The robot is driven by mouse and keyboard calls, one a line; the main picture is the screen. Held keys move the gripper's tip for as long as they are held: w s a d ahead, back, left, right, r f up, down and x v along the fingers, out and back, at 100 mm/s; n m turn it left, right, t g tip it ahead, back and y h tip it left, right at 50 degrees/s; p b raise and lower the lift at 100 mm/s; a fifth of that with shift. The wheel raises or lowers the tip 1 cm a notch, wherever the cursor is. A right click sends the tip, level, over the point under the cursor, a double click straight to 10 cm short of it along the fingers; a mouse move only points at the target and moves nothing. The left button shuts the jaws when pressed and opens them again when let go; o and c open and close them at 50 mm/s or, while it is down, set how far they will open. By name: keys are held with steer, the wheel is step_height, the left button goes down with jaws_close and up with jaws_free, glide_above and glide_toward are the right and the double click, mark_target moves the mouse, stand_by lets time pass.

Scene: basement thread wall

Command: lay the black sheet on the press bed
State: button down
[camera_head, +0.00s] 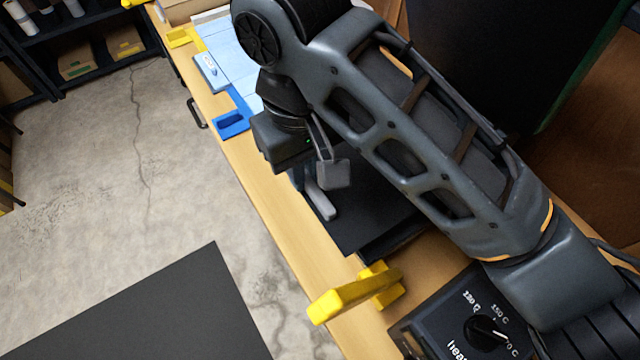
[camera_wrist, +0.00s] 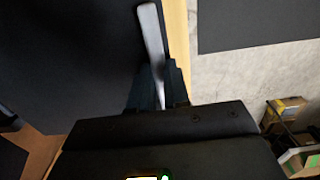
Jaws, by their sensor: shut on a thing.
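My gripper (camera_head: 318,178) is low over the left edge of a flat black surface (camera_head: 375,215) on the wooden bench. In the wrist view my gripper (camera_wrist: 158,80) is shut on a light grey bar (camera_wrist: 151,30), which also shows in the head view (camera_head: 321,203). The bar lies along the edge of the black surface. A broad black surface (camera_wrist: 70,55) fills the left of the wrist view. I cannot tell the black sheet from the press bed there, nor whether the bar is joined to the sheet. My arm hides much of the area.
A dark control box with a temperature dial (camera_head: 487,331) and a yellow handle-like piece (camera_head: 355,294) stand near the front. A blue holder (camera_head: 232,122) and pale blue sheets (camera_head: 228,50) lie farther along the bench. A dark flat surface (camera_head: 150,312) is at lower left; concrete floor shows between.

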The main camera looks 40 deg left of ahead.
step_height(320, 180, down, 7)
steer(key=shift+f+b, duration=0.15)
steer(key=shift+b, duration=0.3)
steer(key=c, duration=1.1)
jaws_free()
steer(key=shift+f, duration=0.1)
step_height(320, 180, up, 12)
steer(key=shift+r+p, duration=0.1)
steer(key=shift+p, duration=1)
